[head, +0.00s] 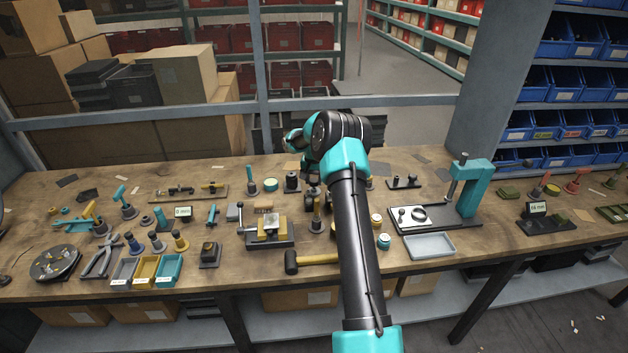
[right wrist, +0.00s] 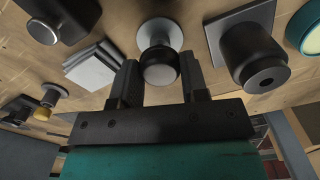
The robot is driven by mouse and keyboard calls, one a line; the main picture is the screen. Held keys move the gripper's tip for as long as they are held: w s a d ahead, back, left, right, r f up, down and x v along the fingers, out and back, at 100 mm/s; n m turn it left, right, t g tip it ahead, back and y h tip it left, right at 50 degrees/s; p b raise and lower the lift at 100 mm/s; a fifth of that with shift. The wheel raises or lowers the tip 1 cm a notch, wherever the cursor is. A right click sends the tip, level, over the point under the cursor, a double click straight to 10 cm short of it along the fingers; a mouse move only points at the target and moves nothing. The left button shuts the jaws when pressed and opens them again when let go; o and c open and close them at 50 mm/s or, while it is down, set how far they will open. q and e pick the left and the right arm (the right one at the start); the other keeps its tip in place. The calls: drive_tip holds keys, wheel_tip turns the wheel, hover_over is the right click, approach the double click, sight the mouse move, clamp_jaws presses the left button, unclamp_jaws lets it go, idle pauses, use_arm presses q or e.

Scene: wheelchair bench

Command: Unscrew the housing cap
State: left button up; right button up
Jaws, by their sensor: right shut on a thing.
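My right arm reaches from the front over the bench. In the head view its gripper (head: 314,194) is mostly hidden under the arm. In the right wrist view the right gripper (right wrist: 158,66) is shut on a dark round cap (right wrist: 160,75). A pale, round-flanged piece (right wrist: 160,32) stands directly behind the cap; whether the two are joined cannot be told. A dark cylindrical housing (right wrist: 250,55) on a square plate stands beside the gripper, apart from it. A similar dark piece (head: 292,181) shows in the head view. My left gripper is not in view.
A vise (head: 268,230) and a mallet (head: 312,260) lie in front of the gripper. A teal press (head: 474,188) and a grey tray (head: 430,245) are to the right. Small bins (head: 145,270) and many tools crowd the left.

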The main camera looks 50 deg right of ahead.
sight(314, 180)
drive_tip(key=shift+f, duration=1.1)
idle(0.6)
drive_tip(key=o, duration=1.2)
drive_tip(key=shift+r, duration=0.1)
wheel_tip(314, 180, up, 17)
drive_tip(key=shift+r, duration=0.15)
idle(0.5)
